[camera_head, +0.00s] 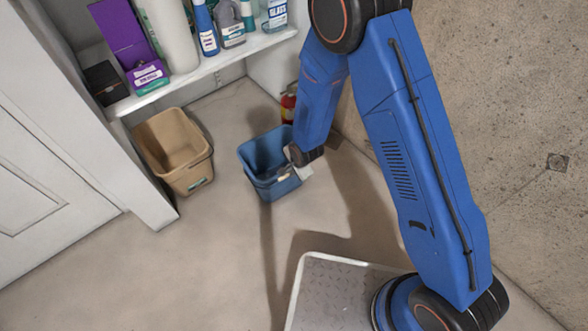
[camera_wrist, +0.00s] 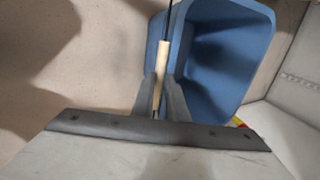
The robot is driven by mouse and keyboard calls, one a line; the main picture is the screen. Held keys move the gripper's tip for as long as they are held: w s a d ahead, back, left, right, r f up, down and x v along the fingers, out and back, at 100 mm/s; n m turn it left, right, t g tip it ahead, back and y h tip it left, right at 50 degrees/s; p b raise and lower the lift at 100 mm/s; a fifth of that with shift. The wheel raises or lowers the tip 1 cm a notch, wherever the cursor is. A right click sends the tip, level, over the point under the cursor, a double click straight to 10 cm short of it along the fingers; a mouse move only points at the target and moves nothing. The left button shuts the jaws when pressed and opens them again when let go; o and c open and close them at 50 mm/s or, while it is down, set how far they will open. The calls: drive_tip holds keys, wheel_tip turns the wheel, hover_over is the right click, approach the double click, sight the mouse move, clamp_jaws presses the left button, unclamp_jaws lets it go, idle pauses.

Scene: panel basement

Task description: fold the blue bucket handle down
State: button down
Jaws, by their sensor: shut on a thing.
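The blue bucket (camera_head: 262,184) stands on the floor, open at the top, in the middle of the head view. It also shows in the wrist view (camera_wrist: 240,25), right of my fingers. Its handle has a pale wooden grip (camera_wrist: 162,62) and a thin dark wire (camera_wrist: 169,18). My gripper (camera_wrist: 160,92) is shut on the grip, with one finger on each side. The grip lies along the bucket's rim edge in the wrist view; I cannot tell whether it touches the rim. In the head view my wrist covers the bucket's right side.
A tan bucket (camera_head: 190,178) stands on the floor to the left, apart from the blue one. A white shelf (camera_head: 215,72) with bottles and boxes is behind. A red fire extinguisher (camera_head: 288,104) stands behind the blue bucket. A concrete wall (camera_head: 520,100) is at right. Floor in front is clear.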

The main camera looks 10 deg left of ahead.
drive_tip(key=c, duration=2.5)
unclamp_jaws()
drive_tip(key=shift+s+d+f, duration=0.15)
drive_tip(key=shift+f, duration=0.75)
drive_tip(key=o, duration=0.8)
drive_tip(key=shift+c, duration=0.2)
drive_tip(key=shift+r, duration=0.1)
drive_tip(key=v, duration=1.7)
drive_tip(key=shift+d+r, duration=0.1)
drive_tip(key=shift+r, duration=0.05)
